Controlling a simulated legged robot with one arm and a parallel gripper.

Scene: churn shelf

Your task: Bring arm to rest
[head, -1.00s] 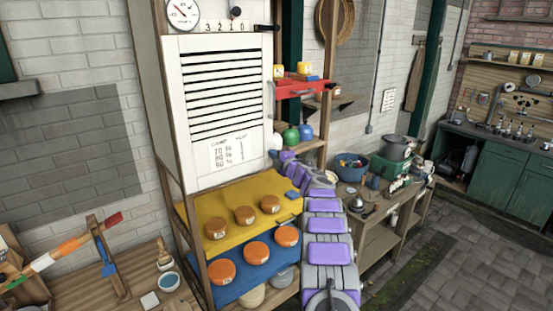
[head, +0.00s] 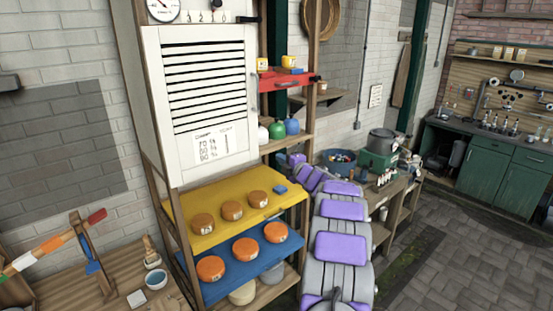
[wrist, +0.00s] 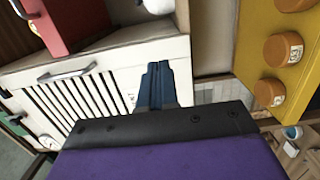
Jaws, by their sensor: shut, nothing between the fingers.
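My gripper (wrist: 157,85) shows in the wrist view as dark blue fingers pressed together, with nothing between them. It points toward the white louvred cabinet (wrist: 100,85), with the yellow shelf board (wrist: 258,50) to its right. In the head view, my purple and grey arm stretches from the bottom up beside the shelf's right side. My fingers cannot be made out there.
The wooden rack holds the white cabinet (head: 205,95), a yellow board (head: 190,225) and a blue board (head: 217,291), both bearing orange round pieces. A red drawer (head: 288,80) sits above right. A workbench (head: 392,190) stands behind my arm. The paved floor (head: 455,245) at right is clear.

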